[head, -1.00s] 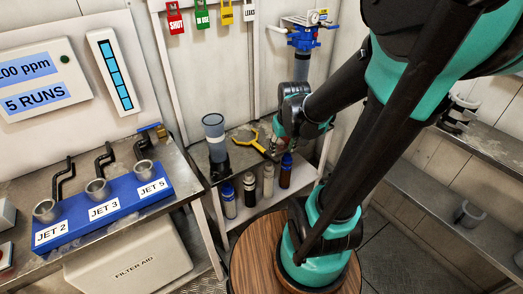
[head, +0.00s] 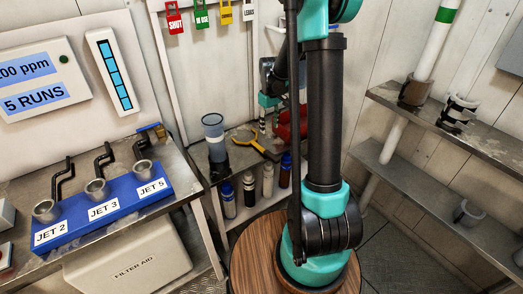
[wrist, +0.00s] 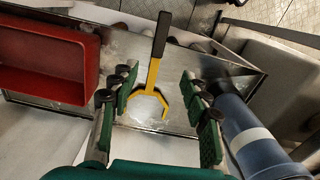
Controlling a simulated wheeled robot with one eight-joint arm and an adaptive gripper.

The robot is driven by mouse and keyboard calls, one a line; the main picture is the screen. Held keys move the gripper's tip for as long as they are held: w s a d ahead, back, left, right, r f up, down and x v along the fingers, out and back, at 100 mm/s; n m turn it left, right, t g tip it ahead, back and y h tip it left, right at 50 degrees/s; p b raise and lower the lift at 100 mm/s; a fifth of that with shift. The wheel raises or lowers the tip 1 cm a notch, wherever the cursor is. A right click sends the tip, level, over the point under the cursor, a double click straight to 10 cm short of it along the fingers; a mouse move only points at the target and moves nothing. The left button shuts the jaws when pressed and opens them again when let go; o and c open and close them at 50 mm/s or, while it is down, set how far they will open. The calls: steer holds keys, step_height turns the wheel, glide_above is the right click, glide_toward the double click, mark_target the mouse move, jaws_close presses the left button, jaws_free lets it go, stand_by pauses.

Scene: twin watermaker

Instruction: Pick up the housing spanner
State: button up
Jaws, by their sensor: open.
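The housing spanner (head: 246,140) lies on the metal bench at the back, its yellow hook end and black handle showing. In the wrist view the spanner (wrist: 153,78) has its black handle pointing up and its yellow hook below. My gripper (wrist: 160,76) is open, with one green finger on each side of the spanner in that picture and a gap on both sides. In the head view my gripper (head: 269,128) points down above the bench, just right of the spanner. I cannot tell its exact height above it.
A blue-grey cylinder (wrist: 250,138) stands close beside the right finger. A red bin (wrist: 45,60) is at the left in the wrist view. Several bottles (head: 249,190) stand on the shelf below the bench. A blue jet rack (head: 105,208) is at the left.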

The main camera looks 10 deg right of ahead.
mark_target(269, 153)
step_height(269, 153, down, 15)
steer(key=shift+r, duration=0.1)
stand_by(0.6)
jaws_close()
stand_by(0.3)
